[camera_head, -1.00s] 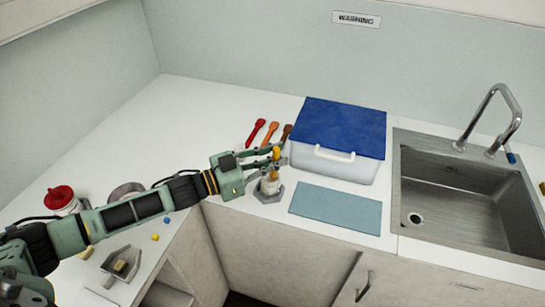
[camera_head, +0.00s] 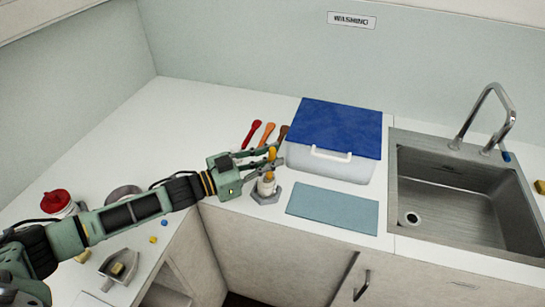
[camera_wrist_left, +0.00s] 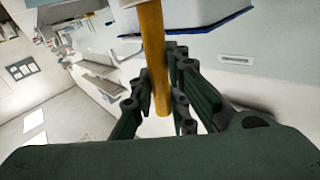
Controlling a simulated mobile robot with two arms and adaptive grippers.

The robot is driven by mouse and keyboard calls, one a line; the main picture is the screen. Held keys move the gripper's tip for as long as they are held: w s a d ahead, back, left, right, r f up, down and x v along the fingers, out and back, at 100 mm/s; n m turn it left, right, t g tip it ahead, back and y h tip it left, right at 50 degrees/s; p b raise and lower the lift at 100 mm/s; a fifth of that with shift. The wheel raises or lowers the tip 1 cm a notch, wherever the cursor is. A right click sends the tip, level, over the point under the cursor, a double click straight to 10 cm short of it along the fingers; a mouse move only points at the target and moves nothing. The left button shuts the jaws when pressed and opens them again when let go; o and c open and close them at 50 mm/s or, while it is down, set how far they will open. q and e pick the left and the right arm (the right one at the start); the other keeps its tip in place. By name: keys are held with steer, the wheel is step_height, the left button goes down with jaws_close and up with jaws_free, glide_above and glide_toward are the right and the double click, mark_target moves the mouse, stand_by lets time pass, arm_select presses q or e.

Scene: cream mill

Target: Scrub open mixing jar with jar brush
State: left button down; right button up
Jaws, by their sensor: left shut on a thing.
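The jar brush has a yellow-orange handle (camera_head: 272,154) and a pale lower part (camera_head: 266,184). It stands upright at a grey hexagonal holder (camera_head: 266,194) near the counter's front edge. My left gripper (camera_head: 272,156) is shut on the handle, which also runs between the fingers in the left wrist view (camera_wrist_left: 153,60). I cannot pick out the open mixing jar with certainty. A round grey object (camera_head: 124,192) is partly hidden behind my left arm. My right gripper is not in view.
A clear bin with a blue lid (camera_head: 340,128) stands right of the brush, behind a blue-grey mat (camera_head: 333,208). The sink (camera_head: 460,200) is at the right. Red, orange and brown utensils lie behind the gripper. A red-topped container (camera_head: 56,203) and metal scoop (camera_head: 118,268) are left.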

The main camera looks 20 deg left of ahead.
arm_select(q)
steer(key=shift+s+a+f, duration=0.1)
steer(key=shift+s+f, duration=0.1)
steer(key=shift+f, duration=0.1)
steer(key=shift+d+r+p, duration=0.3)
steer(key=shift+r+p, duration=0.2)
steer(key=shift+r, duration=0.05)
steer(key=shift+d+r+p, duration=0.25)
steer(key=shift+d+p, duration=0.05)
steer(key=shift+p, duration=0.05)
steer(key=shift+w+a+f+b, duration=0.35)
steer(key=shift+w+f+b, duration=0.15)
steer(key=shift+f+b, duration=0.35)
step_height(320, 180, up, 11)
steer(key=p, duration=0.9)
steer(key=shift+f+p, duration=0.15)
steer(key=shift+p, duration=0.25)
steer(key=shift+f, duration=0.15)
